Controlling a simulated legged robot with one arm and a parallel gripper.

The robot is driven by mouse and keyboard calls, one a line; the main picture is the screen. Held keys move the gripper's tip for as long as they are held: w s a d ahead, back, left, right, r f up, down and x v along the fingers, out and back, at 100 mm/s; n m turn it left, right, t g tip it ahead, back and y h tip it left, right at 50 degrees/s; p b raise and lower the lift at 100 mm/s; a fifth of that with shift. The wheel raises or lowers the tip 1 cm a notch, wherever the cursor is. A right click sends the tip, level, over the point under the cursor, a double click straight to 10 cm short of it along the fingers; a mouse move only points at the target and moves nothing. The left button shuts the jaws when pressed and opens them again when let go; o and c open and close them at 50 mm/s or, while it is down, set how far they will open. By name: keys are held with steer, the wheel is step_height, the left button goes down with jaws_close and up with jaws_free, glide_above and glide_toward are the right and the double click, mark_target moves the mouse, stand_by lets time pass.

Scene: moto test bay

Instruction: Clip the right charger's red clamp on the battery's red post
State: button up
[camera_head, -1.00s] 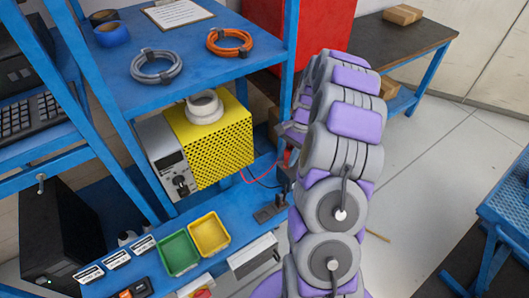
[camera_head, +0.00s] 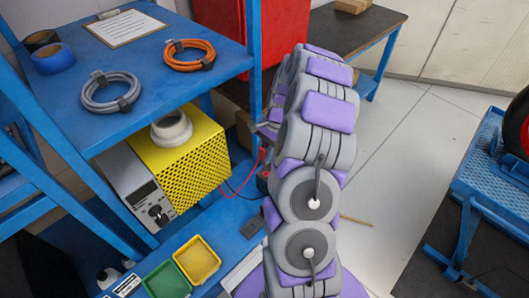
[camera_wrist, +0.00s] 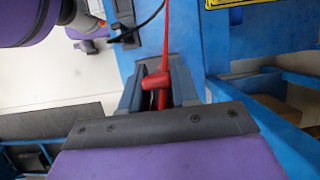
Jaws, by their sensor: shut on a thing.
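In the wrist view my gripper (camera_wrist: 158,74) is shut on a red clamp (camera_wrist: 157,86), which sits between its two dark fingers. A red cable (camera_wrist: 166,35) runs up from the clamp. In the head view the yellow charger (camera_head: 188,165), with a grey front panel, stands on the blue rack. The red cable (camera_head: 240,178) runs from the charger's side up toward my gripper. My arm hides most of the gripper and the clamp there. I cannot make out the battery or its red post in either view.
The blue rack (camera_head: 205,226) holds green (camera_head: 166,282) and yellow (camera_head: 197,259) bins. A blue lift table (camera_head: 490,165) with part of a dark wheel (camera_head: 518,124) stands at right. Open floor (camera_head: 395,150) lies between. A black cable (camera_wrist: 138,27) passes beside the red one.

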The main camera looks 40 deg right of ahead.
steer(key=shift+f+b, duration=1.3)
steer(key=shift+f, duration=1.4)
steer(key=shift+s+p, duration=0.1)
steer(key=shift+p, duration=1)
steer(key=shift+f, duration=0.45)
stand_by(0.5)
steer(key=o, duration=1.1)
steer(key=shift+c, duration=0.2)
steer(key=p+v, duration=0.2)
steer(key=v, duration=1.5)
steer(key=shift+r, duration=0.1)
